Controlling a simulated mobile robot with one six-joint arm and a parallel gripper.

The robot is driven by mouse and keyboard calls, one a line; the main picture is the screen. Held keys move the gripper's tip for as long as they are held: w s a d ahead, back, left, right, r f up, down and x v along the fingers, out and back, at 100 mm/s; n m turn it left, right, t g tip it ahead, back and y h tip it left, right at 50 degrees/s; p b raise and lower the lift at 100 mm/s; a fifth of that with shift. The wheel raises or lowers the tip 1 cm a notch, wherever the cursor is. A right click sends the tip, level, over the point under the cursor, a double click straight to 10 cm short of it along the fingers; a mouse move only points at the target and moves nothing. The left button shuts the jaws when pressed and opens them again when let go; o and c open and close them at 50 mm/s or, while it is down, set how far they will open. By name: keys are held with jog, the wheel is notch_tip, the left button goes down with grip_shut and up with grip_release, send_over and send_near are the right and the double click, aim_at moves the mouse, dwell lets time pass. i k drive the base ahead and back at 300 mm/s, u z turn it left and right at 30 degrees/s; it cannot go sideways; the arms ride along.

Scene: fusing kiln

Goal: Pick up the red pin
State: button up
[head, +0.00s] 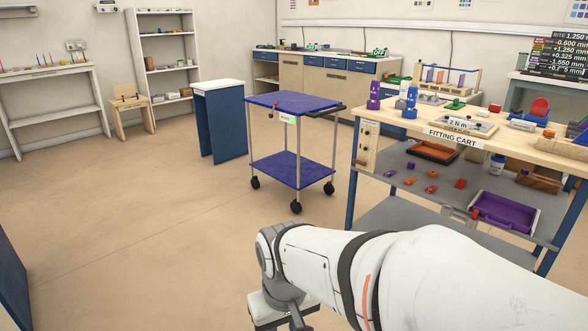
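A small red piece (276,104) stands near the left front edge of the blue cart's top shelf (300,98). It may be the red pin, but it is too small to tell. Several small red, orange and purple pieces lie on the fitting cart's lower shelf (402,177); one is a flat red piece (460,184). Their exact shapes are unclear. My gripper (284,318) is at the bottom centre, in front of both carts and well apart from these pieces. It is partly hidden and cut off by the frame edge, so its opening cannot be judged.
The fitting cart (437,139) carries blue and purple holders, a tool rack and boxes on its wooden top. A blue cabinet (219,122) stands behind left. The floor (140,220) at left is clear.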

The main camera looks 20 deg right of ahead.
aim_at(475, 214)
jog(key=u, duration=0.05)
jog(key=i, duration=2.7)
jog(key=z, duration=4.05)
jog(key=i, duration=1.05)
jog(key=z, duration=0.05)
